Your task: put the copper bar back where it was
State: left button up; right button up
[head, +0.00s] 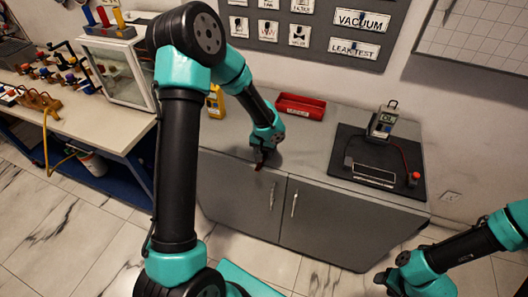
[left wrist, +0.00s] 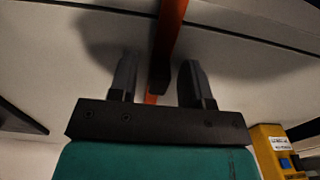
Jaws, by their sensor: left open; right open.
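The copper bar shows in the left wrist view (left wrist: 171,30) as an orange-brown strip running from the top edge down between my left fingers. In the head view only a small reddish piece of it (head: 259,168) shows at the cabinet's front edge, mostly hidden by the gripper. My left gripper (head: 263,157) is open, low over the cabinet top; its fingers in the left wrist view (left wrist: 157,80) stand either side of the bar with gaps. My right gripper (head: 392,283) is open and empty at the bottom right, away from the cabinet.
The grey cabinet (head: 325,200) bears a black mat (head: 400,150) with a meter (head: 383,121), a framed dark rectangle (head: 375,173) and a red knob (head: 415,176). A red bin (head: 301,106) and yellow container (head: 215,102) stand at the back. The cabinet top's middle is clear.

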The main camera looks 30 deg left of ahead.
pick_arm(q)
notch_tip(320, 180, up, 12)
jog(key=shift+r, duration=0.15)
dwell(0.4)
dwell(0.6)
